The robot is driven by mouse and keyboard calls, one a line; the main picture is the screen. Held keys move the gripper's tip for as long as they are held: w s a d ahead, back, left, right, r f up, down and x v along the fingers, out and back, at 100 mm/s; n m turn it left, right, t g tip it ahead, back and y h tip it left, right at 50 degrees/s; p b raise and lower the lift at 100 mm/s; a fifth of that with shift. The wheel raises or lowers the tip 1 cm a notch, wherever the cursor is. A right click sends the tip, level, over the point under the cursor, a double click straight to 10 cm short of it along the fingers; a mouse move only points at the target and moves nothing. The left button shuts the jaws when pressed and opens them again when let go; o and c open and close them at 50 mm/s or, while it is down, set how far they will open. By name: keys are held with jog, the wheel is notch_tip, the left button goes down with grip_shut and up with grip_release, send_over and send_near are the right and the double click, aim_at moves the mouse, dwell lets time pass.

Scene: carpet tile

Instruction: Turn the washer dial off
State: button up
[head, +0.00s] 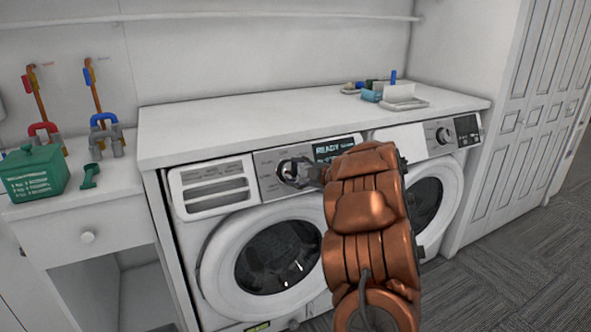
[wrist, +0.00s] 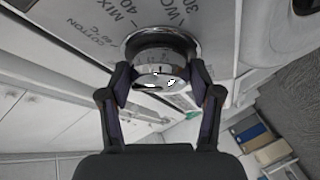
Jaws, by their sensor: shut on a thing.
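The washer (head: 185,235) is the left of two white front-loading machines, under a white countertop. Its silver round dial (wrist: 160,70) sits on a grey panel with printed labels such as "MIX 40" and "COTTON". In the head view the dial (head: 292,170) shows left of a dark display (head: 335,149) reading "READY". My gripper (wrist: 160,92) is shut on the dial, one finger on each side of it. In the head view my gripper (head: 312,174) reaches the dial from the right, and my copper arm hides part of the panel. The dial's exact setting cannot be read.
The second machine (head: 425,205) stands to the right, partly behind my arm. A green box (head: 35,174) and a green scoop (head: 89,175) are on the left counter. A white tray (head: 404,98) and small items lie on the countertop's far right. Carpeted floor is clear at lower right.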

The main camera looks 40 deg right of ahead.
jog(key=shift+r+n+g+y+p, duration=0.1)
jog(key=shift+n+g+y+p, duration=0.4)
jog(key=shift+n, duration=0.9)
jog(key=o, duration=1.1)
jog(key=v, duration=1.2)
jog(key=shift+r, duration=0.15)
jog(key=shift+w, duration=0.1)
